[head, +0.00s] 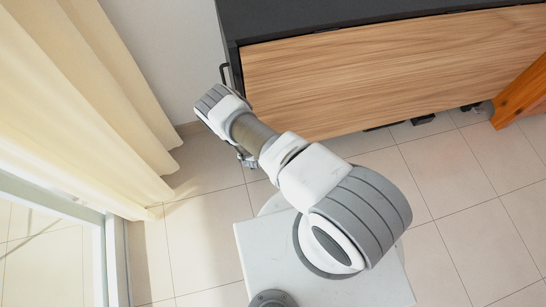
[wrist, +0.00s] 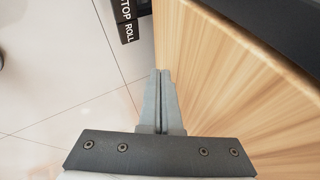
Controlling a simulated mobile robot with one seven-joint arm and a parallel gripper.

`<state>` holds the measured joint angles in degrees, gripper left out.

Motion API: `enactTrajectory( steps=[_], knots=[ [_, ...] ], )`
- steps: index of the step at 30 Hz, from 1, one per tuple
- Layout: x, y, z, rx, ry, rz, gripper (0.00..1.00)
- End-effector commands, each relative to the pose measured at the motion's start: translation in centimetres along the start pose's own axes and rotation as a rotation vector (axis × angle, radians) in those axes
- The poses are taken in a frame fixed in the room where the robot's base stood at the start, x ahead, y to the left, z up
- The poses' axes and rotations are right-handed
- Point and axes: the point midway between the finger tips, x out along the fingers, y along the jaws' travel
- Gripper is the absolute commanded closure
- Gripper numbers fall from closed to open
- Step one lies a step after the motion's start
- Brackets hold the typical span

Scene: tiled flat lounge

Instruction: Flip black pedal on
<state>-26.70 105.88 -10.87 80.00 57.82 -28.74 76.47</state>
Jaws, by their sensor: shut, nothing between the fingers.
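A black block with white lettering, partly reading "TOP ROLL", stands out beside the wooden panel at the top of the wrist view; this is the black pedal (wrist: 126,22). Its upper part is cut off by the picture edge. My gripper (wrist: 161,73) is shut and empty, its grey fingertips together below the pedal in the picture and apart from it, close beside the wooden panel. In the head view my gripper (head: 246,158) is mostly hidden under my arm, near the cabinet's left end. The lettering cannot be made out there.
The cabinet (head: 390,70) has a wooden front and dark top, with black parts (head: 422,119) low under it. A cream curtain (head: 85,95) hangs at the left. An orange wooden piece (head: 522,97) stands at the right. The tiled floor (head: 480,210) is clear in front.

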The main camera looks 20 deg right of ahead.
Motion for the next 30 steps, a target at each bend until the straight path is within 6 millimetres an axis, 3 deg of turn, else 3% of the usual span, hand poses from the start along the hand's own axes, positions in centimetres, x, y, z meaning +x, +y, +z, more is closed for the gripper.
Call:
enactTrajectory(
  steps=[17,30],
  knots=[
    [0.4,0.3,0.1,0.001,0.001,0.0,1.0],
    [4.2,3.0,2.8,-0.001,0.001,-0.002,1.0]
  ],
)
